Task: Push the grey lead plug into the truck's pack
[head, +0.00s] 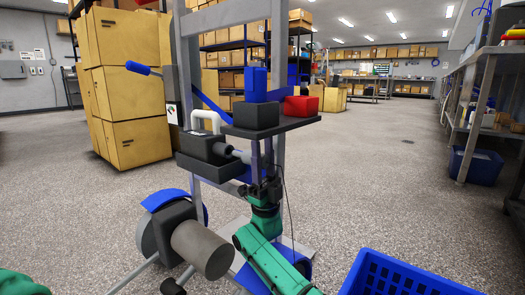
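The truck (279,68) is an upright grey frame with a small shelf. Its pack appears to be the dark box (196,146) with a white handle on the left side. A grey cylindrical piece, seemingly the lead plug (235,153), points at the box's right side; its left end meets or overlaps the box, and I cannot tell how deep it sits. My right gripper (262,158) points up just right of the plug, below the shelf. Whether its fingers grip the plug is too small to tell. My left gripper is out of view.
The shelf (292,124) above my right gripper carries a black box (255,115), a blue block (256,84) and a red box (301,105). A grey roller (203,249) sits low at left. A blue crate (400,277) stands at bottom right. Open floor lies right of the truck.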

